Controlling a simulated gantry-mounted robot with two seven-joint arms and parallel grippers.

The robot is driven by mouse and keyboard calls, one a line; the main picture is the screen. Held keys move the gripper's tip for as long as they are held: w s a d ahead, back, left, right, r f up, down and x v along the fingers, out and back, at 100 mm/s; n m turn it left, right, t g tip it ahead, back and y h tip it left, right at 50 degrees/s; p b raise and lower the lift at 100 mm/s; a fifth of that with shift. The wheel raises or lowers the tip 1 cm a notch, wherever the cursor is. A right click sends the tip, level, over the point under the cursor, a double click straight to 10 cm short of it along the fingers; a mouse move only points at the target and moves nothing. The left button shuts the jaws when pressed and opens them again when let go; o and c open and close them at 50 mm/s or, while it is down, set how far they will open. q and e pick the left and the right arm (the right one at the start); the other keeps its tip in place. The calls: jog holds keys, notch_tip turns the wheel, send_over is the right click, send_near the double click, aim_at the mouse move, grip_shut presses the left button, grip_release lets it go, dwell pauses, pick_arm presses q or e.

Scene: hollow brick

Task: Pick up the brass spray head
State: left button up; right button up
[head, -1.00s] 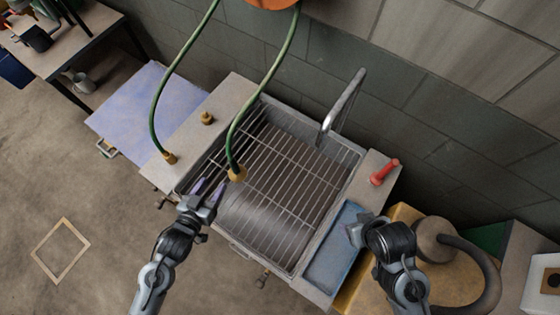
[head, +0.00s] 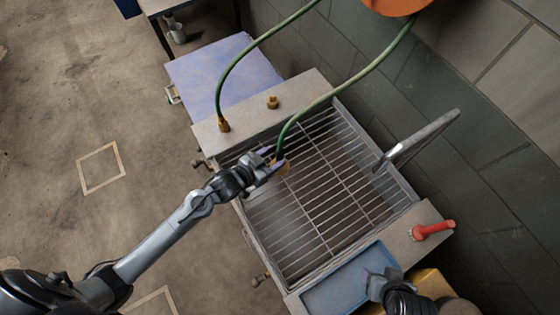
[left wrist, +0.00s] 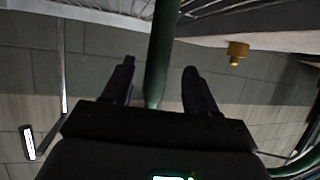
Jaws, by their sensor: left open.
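The brass spray head (head: 284,168) hangs at the end of a green hose (head: 345,88), over the sink's wire grate. My left gripper (head: 276,160) is open at the spray head and partly covers it. In the left wrist view, the hose (left wrist: 160,50) runs between the two open fingers (left wrist: 158,85) with a gap on either side; the spray head itself cannot be made out there. My right gripper (head: 377,284) is over the blue tray at the bottom right, apart from the spray head; its jaw state is unclear.
The sink has a wire grate (head: 310,225) and a metal spout (head: 418,138). A small brass fitting (head: 272,102) and the hose's brass base (head: 223,125) stand on the left ledge. A red-handled piece (head: 432,230) and a blue tray (head: 345,284) are at right.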

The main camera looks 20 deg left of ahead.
pick_arm(q)
jog(key=shift+x, duration=2.55)
jog(key=shift+s+d+r, duration=0.1)
jog(key=shift+d+r, duration=0.05)
jog(key=shift+c, duration=0.3)
grip_shut()
